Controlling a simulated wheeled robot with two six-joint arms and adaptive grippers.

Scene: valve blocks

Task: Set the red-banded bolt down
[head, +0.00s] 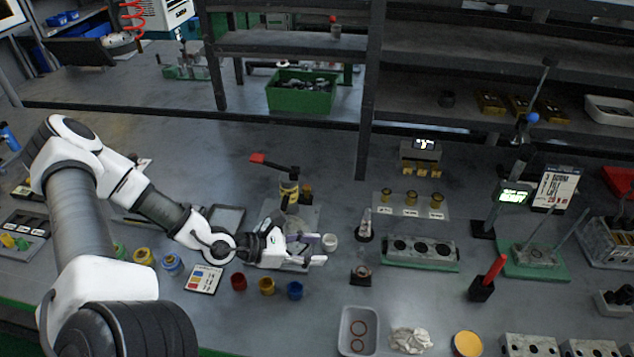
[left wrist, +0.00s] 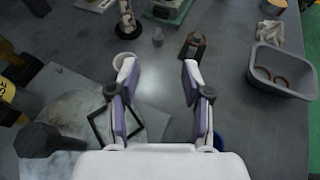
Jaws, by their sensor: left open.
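My left gripper (head: 318,250) reaches in from the left over the middle of the bench. In the left wrist view its two purple-padded fingers (left wrist: 158,95) stand apart with nothing between them. I cannot make out a red-banded bolt in either view. A dark hexagonal-headed object (left wrist: 42,140) lies at the lower left of the wrist view, with no red band visible on it. A small dark holder (head: 361,274) stands to the right of the fingers. My right gripper is not in view.
A grey tray (head: 346,330) with reddish rings is at the front. A block with holes (head: 419,248) sits on a green base to the right. Shelves stand at the back.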

